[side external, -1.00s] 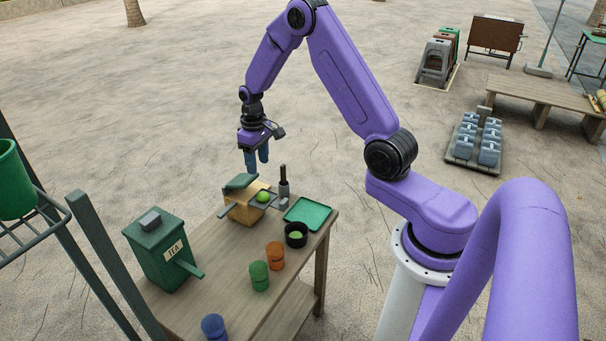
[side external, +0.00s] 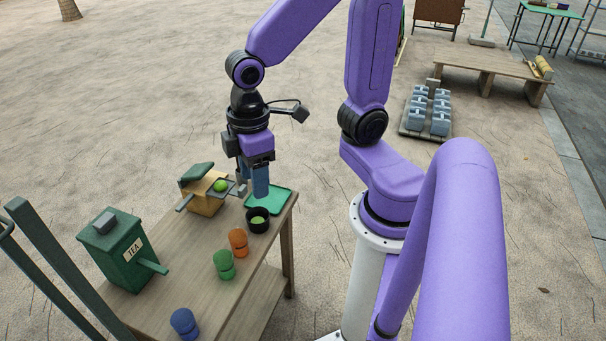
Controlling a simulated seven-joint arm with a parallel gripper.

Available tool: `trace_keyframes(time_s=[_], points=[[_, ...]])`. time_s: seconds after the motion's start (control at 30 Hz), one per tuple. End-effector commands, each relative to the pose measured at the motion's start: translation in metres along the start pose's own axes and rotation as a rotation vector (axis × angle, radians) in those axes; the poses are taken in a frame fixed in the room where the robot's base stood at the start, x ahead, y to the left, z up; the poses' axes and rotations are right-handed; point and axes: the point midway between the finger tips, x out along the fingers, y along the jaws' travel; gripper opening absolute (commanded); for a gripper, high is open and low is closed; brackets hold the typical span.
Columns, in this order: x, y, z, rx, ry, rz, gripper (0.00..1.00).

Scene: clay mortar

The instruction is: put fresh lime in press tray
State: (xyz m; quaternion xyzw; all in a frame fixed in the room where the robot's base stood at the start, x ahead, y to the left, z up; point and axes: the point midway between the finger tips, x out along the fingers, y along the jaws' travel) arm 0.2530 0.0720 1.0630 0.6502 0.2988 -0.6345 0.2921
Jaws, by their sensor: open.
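A round green lime (side external: 220,186) rests on the small grey tray (side external: 229,193) at the front of the wooden press box (side external: 205,202). A black bowl (side external: 258,226) on the table holds something light green (side external: 258,219), perhaps another lime or a piece of one. My gripper (side external: 253,190) points down with its blue fingers open. It is right of the press, behind the black bowl and in front of part of the green tray. I see nothing clearly between the fingers. They partly cover the small grey item beside the press.
A flat green tray (side external: 278,201) lies at the table's right end. Orange (side external: 238,243), green (side external: 224,265) and blue (side external: 185,323) cups stand along the front edge. The middle of the wooden table (side external: 185,262) is clear.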

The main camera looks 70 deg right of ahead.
Motion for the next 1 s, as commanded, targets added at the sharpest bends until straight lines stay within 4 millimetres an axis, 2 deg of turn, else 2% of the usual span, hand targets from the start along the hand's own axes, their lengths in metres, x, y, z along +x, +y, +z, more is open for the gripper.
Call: trace_keyframes(time_s=[0.1, 0.2, 0.4, 1.0], points=[[-0.006, -0.026, 0.028, -0.098, 0.006, -0.003, 0.53], [-0.009, -0.041, 0.048, -0.162, 0.006, -0.006, 0.53], [-0.011, -0.054, 0.07, -0.228, 0.006, -0.008, 0.53], [-0.011, -0.056, 0.071, -0.236, 0.006, -0.008, 0.53]])
